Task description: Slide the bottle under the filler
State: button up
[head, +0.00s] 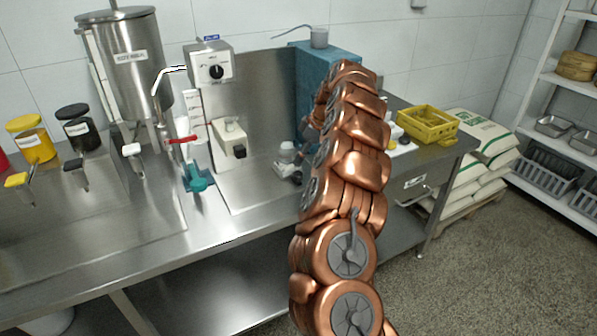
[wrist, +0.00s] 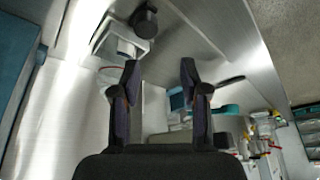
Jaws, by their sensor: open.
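The cream unit is ahead to the upper left in the wrist view (wrist: 118,42).
A steel tank (head: 125,60) stands at the back left. A red-handled valve (head: 181,139) and a teal fitting (head: 198,178) sit left of the cream unit. A teal box (head: 318,75) stands behind my arm. A yellow crate (head: 427,123) is right. The front worktop is clear.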

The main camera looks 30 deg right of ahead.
aim_at(298, 173)
jog(key=shift+w+d+f+p, duration=0.1)
jog(key=shift+w+f+p, duration=0.3)
jog(key=shift+f, duration=0.95)
jog(key=shift+w+f+p, duration=0.3)
jog(key=shift+f+p, duration=0.2)
jog(key=shift+f, duration=0.85)
jog(key=shift+w+d+f+p, duration=0.1)
jog(key=shift+w+f+p, duration=0.3)
jog(key=shift+f, duration=0.95)
grip_shut()
